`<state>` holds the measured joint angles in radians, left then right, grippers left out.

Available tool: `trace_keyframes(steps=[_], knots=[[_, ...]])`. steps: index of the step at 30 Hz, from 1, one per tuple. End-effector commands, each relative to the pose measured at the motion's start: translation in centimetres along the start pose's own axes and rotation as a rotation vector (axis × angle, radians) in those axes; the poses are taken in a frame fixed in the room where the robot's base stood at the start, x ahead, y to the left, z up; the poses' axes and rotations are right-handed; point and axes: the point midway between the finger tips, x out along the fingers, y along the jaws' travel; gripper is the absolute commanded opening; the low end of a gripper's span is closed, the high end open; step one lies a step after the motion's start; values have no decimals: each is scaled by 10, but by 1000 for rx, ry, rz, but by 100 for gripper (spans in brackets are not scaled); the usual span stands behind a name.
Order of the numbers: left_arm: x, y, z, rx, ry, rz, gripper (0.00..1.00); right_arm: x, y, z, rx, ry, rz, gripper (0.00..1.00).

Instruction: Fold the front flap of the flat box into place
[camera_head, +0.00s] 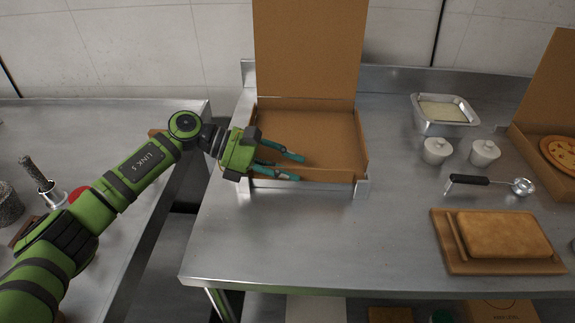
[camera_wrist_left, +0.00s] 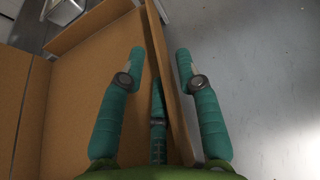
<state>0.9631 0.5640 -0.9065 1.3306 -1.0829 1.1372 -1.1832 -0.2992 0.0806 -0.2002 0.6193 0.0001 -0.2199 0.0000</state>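The flat box (camera_head: 318,128) lies open on the steel table with its brown lid (camera_head: 310,50) standing upright at the back. Its front flap (camera_head: 330,176) stands up along the front edge; it also shows in the left wrist view (camera_wrist_left: 172,85). My left gripper (camera_head: 302,168) reaches in from the left at the box's front left corner. Its teal fingers are apart, one on the inner side of the flap and one on the outer side. In the left wrist view, gaps show between the flap and the fingertips (camera_wrist_left: 160,51). My right gripper is not in view.
Pale brackets (camera_head: 361,188) stand at the box's front corners. To the right are a metal tray (camera_head: 443,113), two white lidded pots (camera_head: 436,151), a ladle (camera_head: 468,181), a board with bread (camera_head: 500,236) and another box with pizza (camera_head: 562,152). The table front is clear.

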Motion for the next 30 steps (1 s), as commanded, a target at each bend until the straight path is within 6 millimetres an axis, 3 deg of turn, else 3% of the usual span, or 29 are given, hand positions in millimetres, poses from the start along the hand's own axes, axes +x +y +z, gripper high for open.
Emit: trace_keyframes(steps=[5,19,24,30], knots=[[-14,1,0,0,1,3,33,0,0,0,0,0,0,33],[-104,0,0,0,0,2,33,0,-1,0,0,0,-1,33],[-118,0,0,0,0,0,33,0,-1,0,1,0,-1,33],[-120,0,0,0,0,0,33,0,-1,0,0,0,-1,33]])
